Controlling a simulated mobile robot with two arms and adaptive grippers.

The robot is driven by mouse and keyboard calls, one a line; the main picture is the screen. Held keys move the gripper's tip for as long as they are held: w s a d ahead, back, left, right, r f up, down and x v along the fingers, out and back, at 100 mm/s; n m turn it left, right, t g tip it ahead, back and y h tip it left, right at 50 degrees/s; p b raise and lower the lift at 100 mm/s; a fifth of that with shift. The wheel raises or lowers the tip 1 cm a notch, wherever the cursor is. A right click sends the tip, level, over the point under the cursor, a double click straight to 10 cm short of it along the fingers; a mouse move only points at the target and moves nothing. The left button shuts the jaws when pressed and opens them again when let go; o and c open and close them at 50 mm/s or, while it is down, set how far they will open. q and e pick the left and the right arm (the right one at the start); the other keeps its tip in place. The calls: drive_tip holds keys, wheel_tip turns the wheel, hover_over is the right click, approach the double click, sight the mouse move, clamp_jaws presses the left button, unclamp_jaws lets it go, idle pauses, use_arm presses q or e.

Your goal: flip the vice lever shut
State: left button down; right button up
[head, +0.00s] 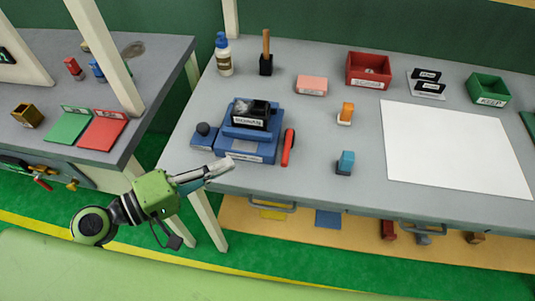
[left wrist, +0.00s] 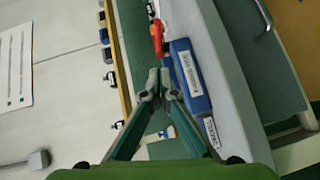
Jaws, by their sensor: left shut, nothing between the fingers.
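The blue vice (head: 247,147) sits near the front left of the grey workbench, with a dark part in its jaws. Its red lever (head: 288,148) is on the vice's right side, its long axis running roughly front to back in the picture. In the left wrist view the lever (left wrist: 157,36) shows beyond my fingertips, with the vice's blue side (left wrist: 188,72) to the right. My left gripper (head: 224,166) is shut and empty, just in front of the vice and left of the lever. The fingertips meet in the left wrist view (left wrist: 160,82). My right gripper is not in view.
A blue-capped bottle (head: 223,55), a brush (head: 266,55), a pink block (head: 312,85), an orange clip (head: 346,113) and a blue clip (head: 345,162) stand around the vice. A white sheet (head: 455,150) covers the right.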

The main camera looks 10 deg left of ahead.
sight(287, 152)
use_arm(q)
drive_tip(key=p+x, duration=0.1)
drive_tip(key=x, duration=0.3)
drive_tip(key=p+x, duration=0.1)
drive_tip(key=x, duration=0.2)
drive_tip(key=shift+r+p, duration=0.3)
drive_tip(key=d, duration=0.1)
drive_tip(key=d+p, duration=0.1)
drive_tip(key=shift+d+f, duration=0.3)
drive_tip(key=shift+f, duration=0.1)
drive_tip(key=shift+d+f, duration=0.2)
drive_tip(key=shift+d, duration=0.4)
drive_tip(key=shift+d+f, duration=0.1)
drive_tip(key=shift+d, duration=0.05)
